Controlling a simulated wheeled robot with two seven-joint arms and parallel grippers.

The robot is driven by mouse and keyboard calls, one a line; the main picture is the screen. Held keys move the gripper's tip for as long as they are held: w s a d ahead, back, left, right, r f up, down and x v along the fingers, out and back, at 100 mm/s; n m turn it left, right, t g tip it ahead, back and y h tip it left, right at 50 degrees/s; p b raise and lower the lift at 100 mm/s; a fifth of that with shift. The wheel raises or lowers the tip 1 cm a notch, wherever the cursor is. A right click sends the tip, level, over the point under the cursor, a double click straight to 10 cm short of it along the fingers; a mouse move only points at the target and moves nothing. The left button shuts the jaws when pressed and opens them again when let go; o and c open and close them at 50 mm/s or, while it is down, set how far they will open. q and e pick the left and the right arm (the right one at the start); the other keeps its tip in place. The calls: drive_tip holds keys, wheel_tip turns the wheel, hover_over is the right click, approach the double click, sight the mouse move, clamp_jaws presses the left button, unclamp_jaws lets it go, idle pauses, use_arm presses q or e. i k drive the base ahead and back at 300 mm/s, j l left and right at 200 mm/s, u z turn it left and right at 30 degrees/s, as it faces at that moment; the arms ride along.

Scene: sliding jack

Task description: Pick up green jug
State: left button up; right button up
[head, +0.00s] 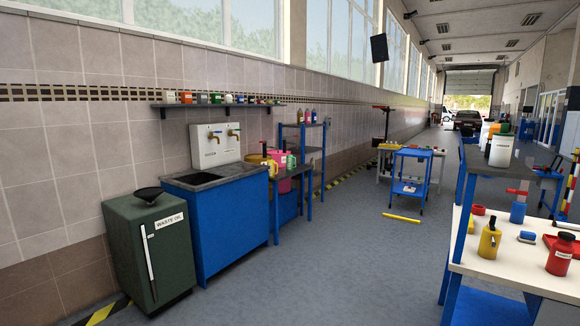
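A small green jug (291,161) appears to stand at the right end of a group of jugs beside the sink, on a narrow blue-legged table (290,172). A pink container (279,158) and a yellow jug (270,164) stand close to its left. The green jug is small in the head view, and I cannot make out its handle clearly. Neither of my grippers is in view.
A blue sink cabinet (230,228) and a dark green waste oil bin (150,250) line the left wall. A blue shelf rack (301,140) stands behind the jugs. A white workbench (480,268) is at right. The floor (350,250) between is clear, with a yellow bar (401,218) farther off.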

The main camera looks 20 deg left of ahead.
sight(289, 158)
drive_tip(key=i+u, duration=0.4)
drive_tip(key=i, duration=0.15)
drive_tip(key=i+j, duration=0.1)
drive_tip(key=i, duration=3.75)
